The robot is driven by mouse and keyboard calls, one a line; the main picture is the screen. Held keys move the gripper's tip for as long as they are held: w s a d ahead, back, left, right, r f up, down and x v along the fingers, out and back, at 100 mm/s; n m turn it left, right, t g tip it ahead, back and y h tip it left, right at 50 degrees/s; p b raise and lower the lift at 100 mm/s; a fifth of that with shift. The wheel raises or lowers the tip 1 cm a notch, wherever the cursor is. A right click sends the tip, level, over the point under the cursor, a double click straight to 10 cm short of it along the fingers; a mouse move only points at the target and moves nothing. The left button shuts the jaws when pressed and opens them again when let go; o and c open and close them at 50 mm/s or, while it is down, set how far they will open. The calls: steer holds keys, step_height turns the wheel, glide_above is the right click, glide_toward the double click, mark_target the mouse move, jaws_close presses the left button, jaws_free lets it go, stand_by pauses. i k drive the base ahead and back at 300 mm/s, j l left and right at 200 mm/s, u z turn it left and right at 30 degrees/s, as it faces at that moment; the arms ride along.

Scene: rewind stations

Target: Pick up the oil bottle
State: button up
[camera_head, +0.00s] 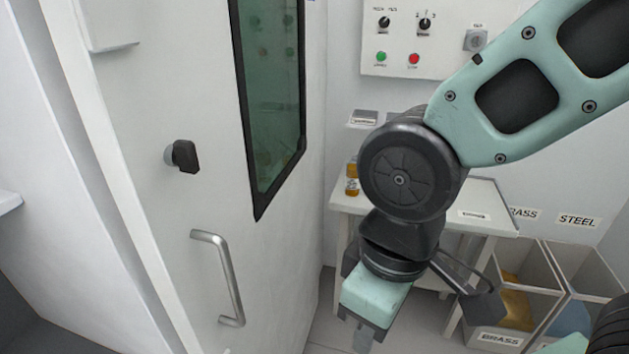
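A small amber bottle, likely the oil bottle (351,186), stands upright near the left end of a white table (343,205). It is just left of my dark round arm joint in the picture, and its right edge is close to that joint. My gripper (363,338) points down at the bottom centre, lower in the picture than the bottle and apart from it. Its fingers are small and partly blend with the floor, so whether they are open or shut does not show. No held object is visible.
A white machine door with a window (272,90), a bar handle (222,278) and a black knob (185,156) fills the left. A control panel (392,62) hangs behind. Bins labelled BRASS (500,339) and STEEL stand at the right. My arm hides much of the table.

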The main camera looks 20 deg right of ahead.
mark_target(352, 185)
steer(key=z, duration=0.4)
steer(key=i+l+u, duration=0.3)
steer(key=i+l, duration=0.35)
steer(key=i+l+u, duration=0.25)
steer(key=i+l, duration=0.45)
steer(key=l, duration=0.1)
